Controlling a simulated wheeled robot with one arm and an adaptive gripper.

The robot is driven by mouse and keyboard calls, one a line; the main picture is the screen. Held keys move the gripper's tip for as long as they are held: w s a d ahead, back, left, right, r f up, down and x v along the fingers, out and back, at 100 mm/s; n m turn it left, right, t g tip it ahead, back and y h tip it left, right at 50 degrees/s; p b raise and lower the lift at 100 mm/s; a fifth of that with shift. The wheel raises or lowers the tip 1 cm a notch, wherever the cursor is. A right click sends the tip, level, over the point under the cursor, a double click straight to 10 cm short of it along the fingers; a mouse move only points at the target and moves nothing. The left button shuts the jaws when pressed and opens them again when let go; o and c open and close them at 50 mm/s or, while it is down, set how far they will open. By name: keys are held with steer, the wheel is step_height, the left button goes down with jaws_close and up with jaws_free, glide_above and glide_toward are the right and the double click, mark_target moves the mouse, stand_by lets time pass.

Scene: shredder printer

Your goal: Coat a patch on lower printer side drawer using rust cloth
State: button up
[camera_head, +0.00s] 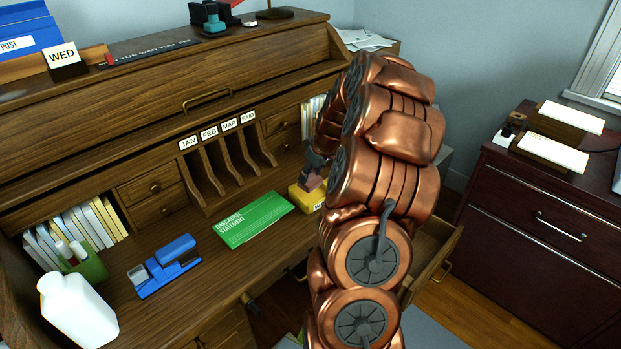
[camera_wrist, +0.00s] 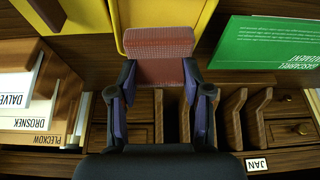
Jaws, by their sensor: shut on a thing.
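My gripper (camera_wrist: 158,78) is shut on the rust cloth (camera_wrist: 160,56), a reddish woven pad that sticks out beyond the fingertips. In the head view my gripper (camera_head: 315,160) and the cloth (camera_head: 312,182) are over the desk, just above a yellow box (camera_head: 304,199). I cannot tell whether the cloth touches the box. A dark red cabinet at the right has an upper drawer (camera_head: 540,222) and a lower drawer (camera_head: 520,272), both shut. A wooden desk drawer (camera_head: 436,254) stands open behind my arm. The frames do not settle which drawer is the printer side one.
A green statement booklet (camera_head: 253,219), a blue stapler (camera_head: 163,266) and a white bottle (camera_head: 77,312) lie or stand on the desk (camera_head: 190,300). Upright slots (camera_head: 222,165) and files (camera_wrist: 28,100) are close to my gripper. Floor shows between desk and cabinet.

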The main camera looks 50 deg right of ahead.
steer(key=shift+r, duration=1.8)
steer(key=shift+a, duration=0.1)
